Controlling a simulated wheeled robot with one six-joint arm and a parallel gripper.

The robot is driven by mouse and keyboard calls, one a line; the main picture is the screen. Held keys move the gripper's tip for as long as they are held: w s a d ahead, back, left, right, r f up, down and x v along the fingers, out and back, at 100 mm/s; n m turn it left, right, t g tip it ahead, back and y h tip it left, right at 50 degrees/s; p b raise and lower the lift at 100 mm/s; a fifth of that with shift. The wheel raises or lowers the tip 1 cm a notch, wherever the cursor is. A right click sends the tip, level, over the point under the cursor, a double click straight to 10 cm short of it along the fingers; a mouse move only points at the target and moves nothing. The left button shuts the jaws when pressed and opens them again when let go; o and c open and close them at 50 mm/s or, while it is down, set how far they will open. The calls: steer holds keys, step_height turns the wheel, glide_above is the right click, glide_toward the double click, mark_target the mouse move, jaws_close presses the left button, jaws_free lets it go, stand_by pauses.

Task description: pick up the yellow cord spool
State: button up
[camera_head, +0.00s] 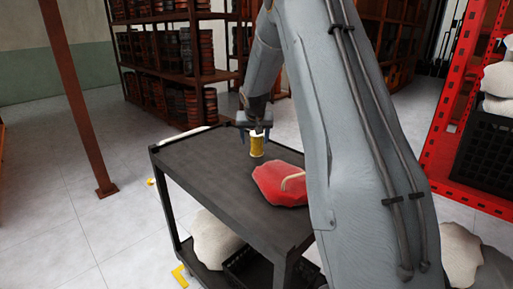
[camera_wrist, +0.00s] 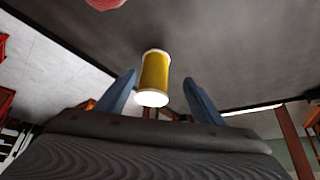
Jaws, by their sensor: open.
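The yellow cord spool (camera_head: 257,146), with pale ends, stands on the dark cart top (camera_head: 205,170) near its far edge. In the wrist view the spool (camera_wrist: 155,72) shows upright in the picture, between and just beyond the two blue fingers of my gripper (camera_wrist: 158,92). There is a visible gap on each side of it. In the head view my gripper (camera_head: 255,122) is right at the spool, partly behind its top. The fingers are open and I see no contact with the spool.
A red bag-like object (camera_head: 280,184) with a pale strip lies on the cart near the spool; its edge shows in the wrist view (camera_wrist: 105,4). The cart's left top is clear. Brown shelves (camera_head: 170,50) stand behind, a red rack (camera_head: 462,95) at right, a brown post (camera_head: 75,95) at left.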

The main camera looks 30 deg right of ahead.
mark_target(257, 145)
steer(key=shift+w+d+f, duration=0.4)
steer(key=shift+w+f, duration=0.05)
steer(key=shift+w, duration=0.1)
steer(key=p+x, duration=0.1)
steer(key=x, duration=0.1)
steer(key=p+x, duration=0.1)
steer(key=x, duration=0.2)
steer(key=shift+w+d+f+p, duration=0.15)
steer(key=shift+d+p, duration=0.15)
steer(key=shift+d, duration=0.15)
steer(key=shift+w+d+f, duration=0.1)
steer(key=shift+w+f, duration=0.15)
steer(key=shift+f, duration=0.25)
steer(key=c, duration=1.1)
